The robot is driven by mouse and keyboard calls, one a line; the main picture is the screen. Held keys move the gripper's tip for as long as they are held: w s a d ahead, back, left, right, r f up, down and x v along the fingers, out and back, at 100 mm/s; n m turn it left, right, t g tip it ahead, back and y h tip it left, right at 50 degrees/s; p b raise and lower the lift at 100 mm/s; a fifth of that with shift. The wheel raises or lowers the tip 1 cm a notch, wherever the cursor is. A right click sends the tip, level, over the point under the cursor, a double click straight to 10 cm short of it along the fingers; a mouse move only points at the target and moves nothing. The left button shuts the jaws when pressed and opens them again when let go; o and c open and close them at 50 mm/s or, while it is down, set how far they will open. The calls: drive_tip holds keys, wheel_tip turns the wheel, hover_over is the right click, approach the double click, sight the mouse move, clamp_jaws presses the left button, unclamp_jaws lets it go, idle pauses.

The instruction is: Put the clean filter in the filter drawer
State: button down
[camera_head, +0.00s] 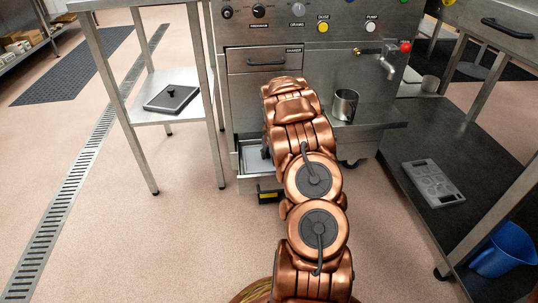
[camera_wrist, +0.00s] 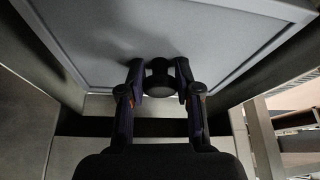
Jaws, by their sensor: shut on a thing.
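A low drawer (camera_head: 250,182) stands pulled out at the bottom left of the steel machine, with a pale surface inside it. My arm reaches down over it and hides its right part; my gripper is hidden in the head view. In the wrist view my gripper (camera_wrist: 160,92) is shut on a round black knob on a flat grey panel with a light rim, which looks like the filter (camera_wrist: 100,45). I cannot tell whether the filter rests on the drawer floor or hangs just above it.
The machine has a shut upper drawer (camera_head: 265,62), a steel cup (camera_head: 345,104) and a tap (camera_head: 386,62). A side table (camera_head: 146,112) at left holds a dark lidded tray (camera_head: 172,98). A bench at right bears a grey perforated plate (camera_head: 433,183); a blue bucket (camera_head: 505,250) stands below.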

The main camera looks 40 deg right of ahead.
drive_tip(key=shift+f, duration=0.1)
drive_tip(key=c, duration=0.8)
unclamp_jaws()
drive_tip(key=p+v, duration=0.3)
drive_tip(key=v, duration=0.9)
drive_tip(key=s+a+r+n+g+y, duration=0.1)
drive_tip(key=s+a+r, duration=0.25)
drive_tip(key=a, duration=0.55)
drive_tip(key=s+a+r+n+g+y, duration=0.15)
drive_tip(key=a+r, duration=0.25)
drive_tip(key=a, duration=0.5)
drive_tip(key=s+a+r+y, duration=0.1)
drive_tip(key=s+a+r, duration=0.2)
drive_tip(key=a, duration=0.7)
drive_tip(key=s+a+r+n+g, duration=0.1)
drive_tip(key=s+a, duration=0.3)
drive_tip(key=s, duration=0.5)
drive_tip(key=s+a+r+n+g+h, duration=0.1)
drive_tip(key=s+a+r+g, duration=0.1)
drive_tip(key=s+a, duration=0.3)
drive_tip(key=s+a+r+n+g, duration=0.1)
drive_tip(key=s+a, duration=0.4)
drive_tip(key=s, duration=0.7)
drive_tip(key=shift+s+r+g, duration=0.4)
drive_tip(key=shift+r+g, duration=0.25)
drive_tip(key=shift+r, duration=0.2)
